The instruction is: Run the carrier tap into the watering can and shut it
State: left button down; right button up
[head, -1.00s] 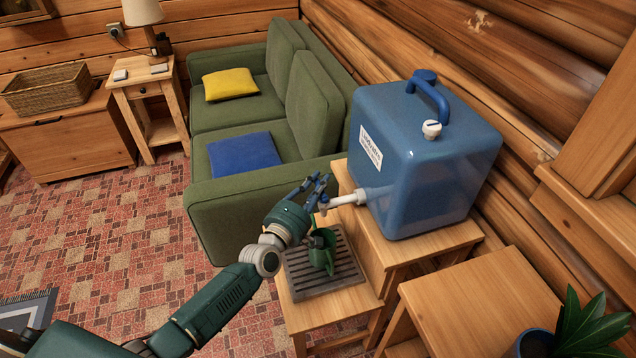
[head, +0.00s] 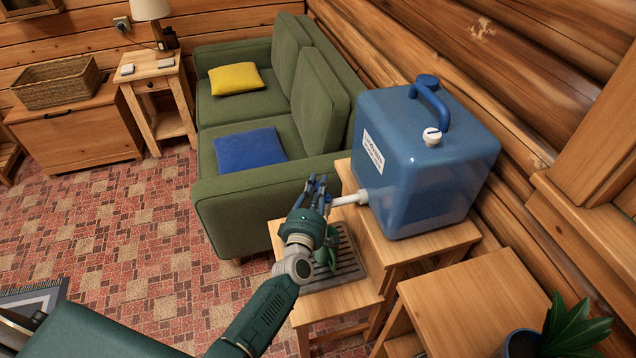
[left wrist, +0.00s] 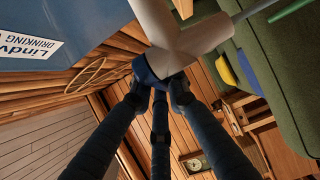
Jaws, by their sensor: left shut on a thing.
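The blue water carrier (head: 425,165) stands on a wooden stand, its white tap (head: 350,199) pointing left. The tap's white body also shows large in the left wrist view (left wrist: 182,32). My left gripper (head: 318,184) is at the tap's outer end. In the left wrist view its dark fingers are shut on the blue tap handle (left wrist: 152,72). The green watering can (head: 326,258) stands on a slatted tray (head: 350,272) below, mostly hidden by my left wrist. No water stream can be made out, and the spout's outlet is hidden. My right gripper is not in view.
The tray lies on a low wooden stool (head: 335,307). A green sofa (head: 265,195) is behind and left of the tap. A wooden table (head: 475,305) with a potted plant (head: 575,325) is at the front right. Patterned floor (head: 120,235) lies open at the left.

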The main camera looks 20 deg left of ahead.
pick_arm(q)
jog(key=c, duration=1.7)
grip_release()
jog(key=shift+o, duration=0.2)
jog(key=s+d, duration=0.1)
jog(key=s, duration=1.1)
jog(key=shift+d, duration=0.15)
dwell(4.3)
